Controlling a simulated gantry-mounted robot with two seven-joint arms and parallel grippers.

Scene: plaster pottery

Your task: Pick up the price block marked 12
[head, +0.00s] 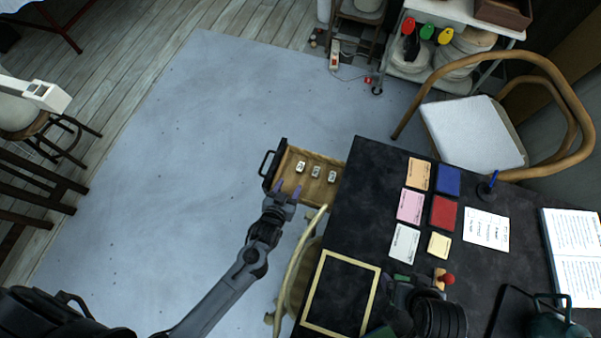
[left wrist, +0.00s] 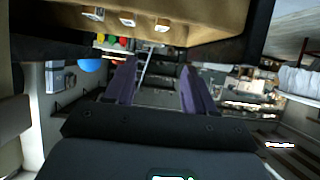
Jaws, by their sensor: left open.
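Three small pale price blocks stand in a row in an open wooden drawer (head: 290,183): a left one (head: 299,166), a middle one (head: 316,171) and a right one (head: 332,176). Their marks are too small to read, so I cannot tell which is 12. They also show at the top of the left wrist view: one (left wrist: 93,13), another (left wrist: 127,19) and a third (left wrist: 161,25). My left gripper (head: 288,187) is open and empty at the drawer's near left corner, apart from the blocks. Dark parts at the lower right seem to be my right arm; its fingers are not clear.
The drawer has a black front with a handle (head: 267,163) and juts left from the black table (head: 368,190). Coloured cards, a red pad (head: 444,213) and a blue pad (head: 448,180) lie on the table. A wooden chair-like frame (head: 300,262) stands below the drawer.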

